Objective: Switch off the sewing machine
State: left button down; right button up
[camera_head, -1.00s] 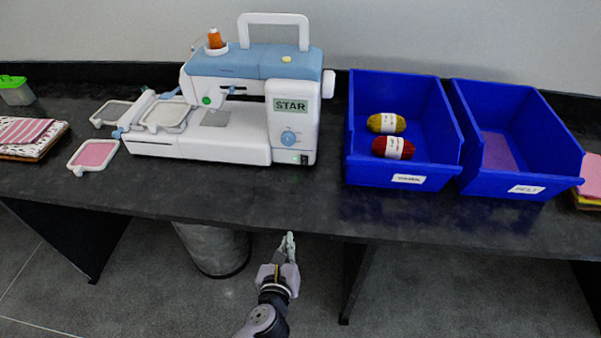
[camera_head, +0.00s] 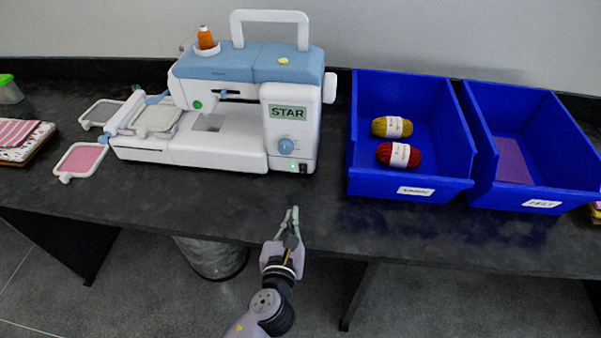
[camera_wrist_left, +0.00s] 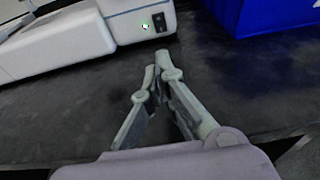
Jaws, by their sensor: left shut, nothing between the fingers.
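The white and blue sewing machine (camera_head: 245,100) stands on the dark table (camera_head: 200,205). A small black power switch (camera_head: 303,168) sits low at the right end of its front, beside a lit green light (camera_head: 293,166). In the left wrist view the switch (camera_wrist_left: 160,22) and the green light (camera_wrist_left: 145,27) show at the top. My left gripper (camera_head: 290,210) is shut and empty. Its fingertips are over the table's front part, in front of the switch and apart from it; they also show in the left wrist view (camera_wrist_left: 156,70). My right gripper is not in view.
Right of the machine stand two blue bins, one (camera_head: 408,180) with a yellow and a red yarn ball, the other (camera_head: 535,187) with a purple sheet. Embroidery hoops (camera_head: 82,160) lie at the left. The table between machine and front edge is clear.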

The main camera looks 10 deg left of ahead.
pick_arm(q)
jog(key=shift+s+r, duration=0.15)
jog(key=shift+s, duration=0.15)
jog(key=shift+w, duration=0.3)
send_near(301, 170)
jog(key=w, duration=0.1)
jog(key=w+f, duration=0.1)
jog(key=w, duration=0.3)
jog(key=shift+d+f, duration=0.15)
jog(key=shift+f, duration=0.15)
jog(key=shift+w, duration=0.65)
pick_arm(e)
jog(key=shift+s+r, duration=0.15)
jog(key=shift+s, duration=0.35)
pick_arm(q)
jog(key=shift+r+p, duration=0.15)
jog(key=shift+p, duration=0.15)
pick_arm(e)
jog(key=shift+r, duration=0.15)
